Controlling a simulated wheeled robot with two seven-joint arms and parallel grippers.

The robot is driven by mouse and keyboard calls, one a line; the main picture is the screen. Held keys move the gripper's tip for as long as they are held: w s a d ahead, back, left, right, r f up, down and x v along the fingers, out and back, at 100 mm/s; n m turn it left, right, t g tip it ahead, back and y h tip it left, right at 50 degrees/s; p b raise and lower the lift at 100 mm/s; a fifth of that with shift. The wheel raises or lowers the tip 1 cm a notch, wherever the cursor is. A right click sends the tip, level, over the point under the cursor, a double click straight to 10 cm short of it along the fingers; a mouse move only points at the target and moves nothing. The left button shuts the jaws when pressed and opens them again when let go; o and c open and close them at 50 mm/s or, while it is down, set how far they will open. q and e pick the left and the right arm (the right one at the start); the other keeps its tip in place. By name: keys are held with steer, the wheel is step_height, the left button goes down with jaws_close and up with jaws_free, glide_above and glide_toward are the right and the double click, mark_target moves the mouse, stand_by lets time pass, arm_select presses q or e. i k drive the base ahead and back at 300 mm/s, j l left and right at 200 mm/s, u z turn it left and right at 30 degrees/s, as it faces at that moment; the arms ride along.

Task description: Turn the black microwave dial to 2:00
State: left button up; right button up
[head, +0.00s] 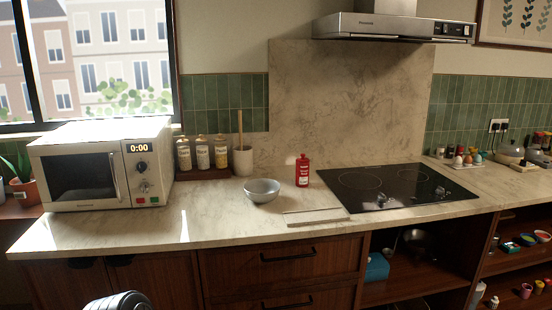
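The white microwave (100,165) stands at the left end of the counter, its door shut. Its display (138,148) reads 0:00. Below the display is a small black dial (142,166), and under that a silver-looking knob (145,186). A red button and a green button sit at the panel's bottom. The dial's pointer is too small to read. A grey rounded piece of my own arm shows at the bottom edge, well below the microwave. Neither of my grippers is in view.
The marble counter (225,225) is clear in front of the microwave. To its right are several jars on a wooden tray, a utensil crock (243,161), a metal bowl (262,190), a red bottle (302,171) and a black cooktop (385,187). A potted plant (22,188) stands left.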

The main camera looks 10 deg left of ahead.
mark_target(140, 167)
steer(key=u, duration=1.3)
